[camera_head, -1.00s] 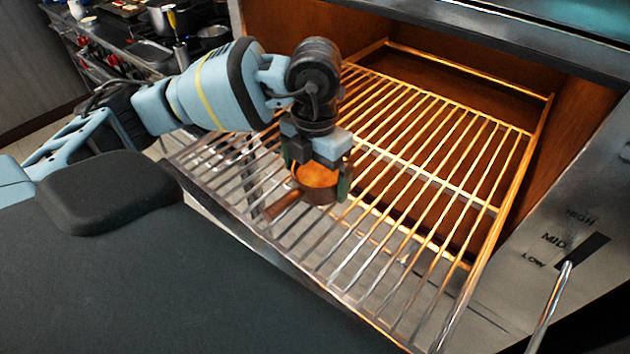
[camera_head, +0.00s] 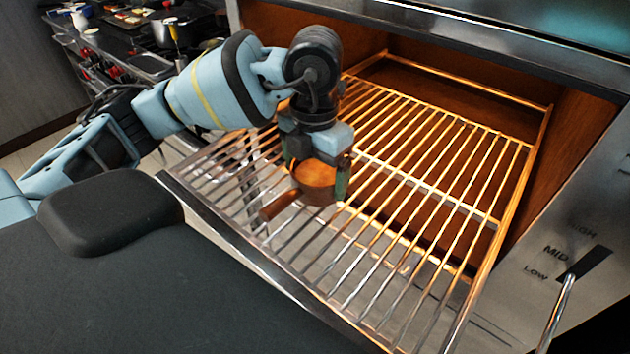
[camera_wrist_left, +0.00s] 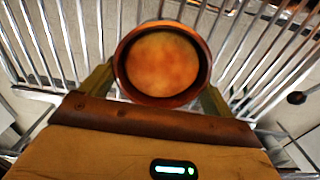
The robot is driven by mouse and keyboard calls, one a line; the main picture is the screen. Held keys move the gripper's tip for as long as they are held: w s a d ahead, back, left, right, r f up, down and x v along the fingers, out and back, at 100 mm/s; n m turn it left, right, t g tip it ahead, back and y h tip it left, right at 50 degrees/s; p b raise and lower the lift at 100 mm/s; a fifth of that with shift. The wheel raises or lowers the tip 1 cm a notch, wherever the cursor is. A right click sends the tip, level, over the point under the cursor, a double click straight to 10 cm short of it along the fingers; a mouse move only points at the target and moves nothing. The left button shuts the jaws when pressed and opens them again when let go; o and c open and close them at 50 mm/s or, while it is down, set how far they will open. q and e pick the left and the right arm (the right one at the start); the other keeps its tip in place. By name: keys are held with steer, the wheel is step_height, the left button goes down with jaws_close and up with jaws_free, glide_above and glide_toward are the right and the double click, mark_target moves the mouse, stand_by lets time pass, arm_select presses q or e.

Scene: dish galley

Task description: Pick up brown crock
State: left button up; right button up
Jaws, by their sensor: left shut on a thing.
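The brown crock (camera_head: 319,194) is a small round pot with an orange-brown inside and a stubby handle that points to the lower left in the head view. My left gripper (camera_head: 317,178) comes down over it from above, with one finger on each side, and is shut on it. In the left wrist view the crock (camera_wrist_left: 163,65) shows its round opening between the two fingers of my left gripper (camera_wrist_left: 157,88). The crock is over the wire rack (camera_head: 440,190); the gap between them is hard to judge. My right gripper is not in view.
The rack juts out of an open oven-like cabinet (camera_head: 577,150) with a low metal top edge (camera_head: 470,35). A control panel with a lever (camera_head: 552,315) is at the right. A cooktop with pots (camera_head: 180,30) stands at the far left.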

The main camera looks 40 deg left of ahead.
arm_select(q)
steer(key=s+d+r, duration=0.1)
steer(key=s+d, duration=0.9)
steer(key=s, duration=0.2)
steer(key=shift+s+r+p, duration=0.2)
steer(key=shift+r+p, duration=0.15)
steer(key=shift+r, duration=0.05)
